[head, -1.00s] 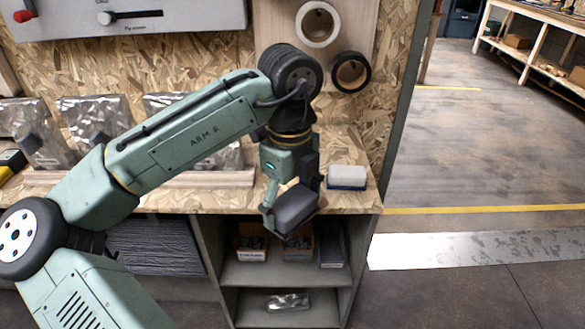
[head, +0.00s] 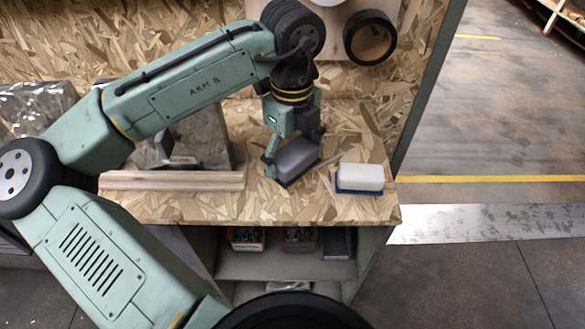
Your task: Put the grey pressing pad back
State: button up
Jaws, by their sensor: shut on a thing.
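The grey pressing pad (head: 298,157) is a dark grey block with a darker base. My gripper (head: 292,155) is shut on it, with its fingers pointing down at either side. The pad is over the wooden worktop (head: 215,207), left of a white-and-blue block. I cannot tell whether its underside touches the worktop. My arm hides part of the worktop behind it.
The white-topped block with a blue base (head: 360,178) lies near the worktop's right end. A wooden rail (head: 172,180) runs along the left part. Shelves with small boxes (head: 300,240) are below the front edge.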

aim_at(292, 150)
jog(key=shift+f, duration=2.85)
jog(key=shift+f, duration=0.2)
jog(key=o, duration=1.2)
jog(key=shift+o, duration=0.2)
jog(key=shift+r, duration=0.15)
notch_tip(292, 150, up, 12)
jog(key=shift+r+b, duration=0.1)
jog(key=shift+b, duration=0.4)
